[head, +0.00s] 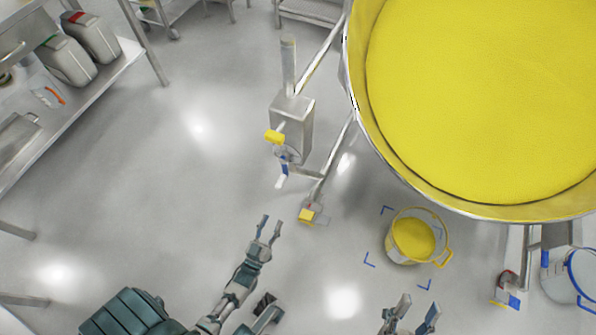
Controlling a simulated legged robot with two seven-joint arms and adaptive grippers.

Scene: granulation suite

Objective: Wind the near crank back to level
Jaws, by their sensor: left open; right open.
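A large round vessel (352,100) full of yellow material fills the upper right of the head view. A grey metal gear box (293,125) stands on the frame at its left. A crank (284,163) shows on the near side of this box, with blue and white parts pointing down in the picture and a yellow piece beside it. Its exact angle is hard to tell. My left gripper (271,224) is open and empty, below the crank and apart from it. My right gripper (420,303) is open and empty at the bottom edge, below the yellow bucket.
A bucket (398,251) of yellow material stands on the floor between blue corner marks. Caster feet with yellow parts (307,215) stand under the frame. A white and blue bucket (560,283) is at far right. A shelf with canisters (70,58) stands left; the floor between is clear.

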